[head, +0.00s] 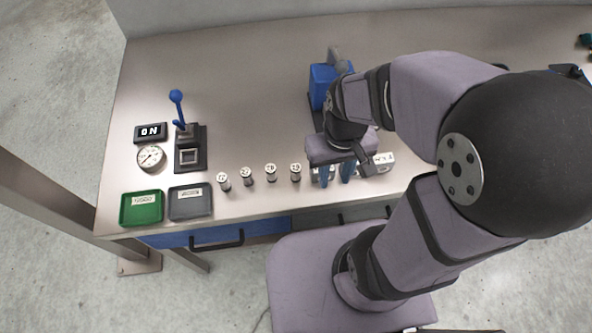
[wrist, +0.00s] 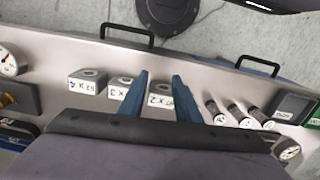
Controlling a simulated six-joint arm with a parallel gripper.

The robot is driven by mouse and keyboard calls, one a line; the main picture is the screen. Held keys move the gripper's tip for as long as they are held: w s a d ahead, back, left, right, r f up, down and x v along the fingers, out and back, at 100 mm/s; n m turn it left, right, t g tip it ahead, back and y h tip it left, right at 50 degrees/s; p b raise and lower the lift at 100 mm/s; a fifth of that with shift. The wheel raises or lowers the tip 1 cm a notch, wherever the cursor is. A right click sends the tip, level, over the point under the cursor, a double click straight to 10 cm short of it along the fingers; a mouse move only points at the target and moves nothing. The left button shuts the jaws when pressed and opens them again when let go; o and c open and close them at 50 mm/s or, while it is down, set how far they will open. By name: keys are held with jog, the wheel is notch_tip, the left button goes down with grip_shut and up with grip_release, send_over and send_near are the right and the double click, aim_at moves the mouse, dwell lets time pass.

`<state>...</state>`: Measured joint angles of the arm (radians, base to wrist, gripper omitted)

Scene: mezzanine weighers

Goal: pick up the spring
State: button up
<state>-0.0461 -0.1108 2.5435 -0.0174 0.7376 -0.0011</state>
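My gripper (head: 335,176) hangs over the front part of the bench, its two blue fingers apart with nothing between them. In the wrist view the open fingers (wrist: 160,78) straddle the line of sight to a small grey block marked X 2 (wrist: 160,99). I cannot tell how high the tips are above it. No spring coil can be made out clearly. Several small dark cylinders with white numbered tops (head: 271,172) stand in a row left of my gripper. Three of them show right of the fingers in the wrist view (wrist: 241,114).
Similar blocks marked X 3 (wrist: 121,88) and X 4 (wrist: 87,81) stand beside it. A blue device (head: 322,82) stands behind.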

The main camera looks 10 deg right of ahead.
jog(key=s+a+f+n+g+h, duration=0.25)
jog(key=a+n+h, duration=0.25)
jog(key=a+n, duration=0.4)
jog(key=n+t+h+p, duration=0.1)
jog(key=n+t+h, duration=0.6)
jog(key=n+t, duration=0.65)
send_near(293, 174)
jog(key=shift+s+d+f+m, duration=0.2)
jog(key=shift+s+d+f, duration=0.05)
jog(key=shift+s+d, duration=0.2)
jog(key=shift+s+d+f+m, duration=0.15)
jog(key=shift+s+d+f, duration=0.1)
jog(key=shift+s+d, duration=0.25)
jog(key=shift+w+d+f+n+t, duration=0.15)
jog(key=shift+w+n+t, duration=0.2)
jog(key=shift+n+t, duration=0.55)
jog(key=n, duration=0.1)
jog(key=n+t+y, duration=0.1)
jog(key=n, duration=0.1)
jog(key=w+n+t, duration=0.1)
jog(key=shift+w+d+f+b, duration=0.15)
jog(key=shift+d+f+b, duration=0.2)
jog(key=shift+d+b, duration=0.05)
jog(key=shift+p+x, duration=1.75)
jog(key=shift+x, duration=1.9)
jog(key=shift+w+a, duration=0.1)
jog(key=shift+a, duration=0.05)
grip_shut()
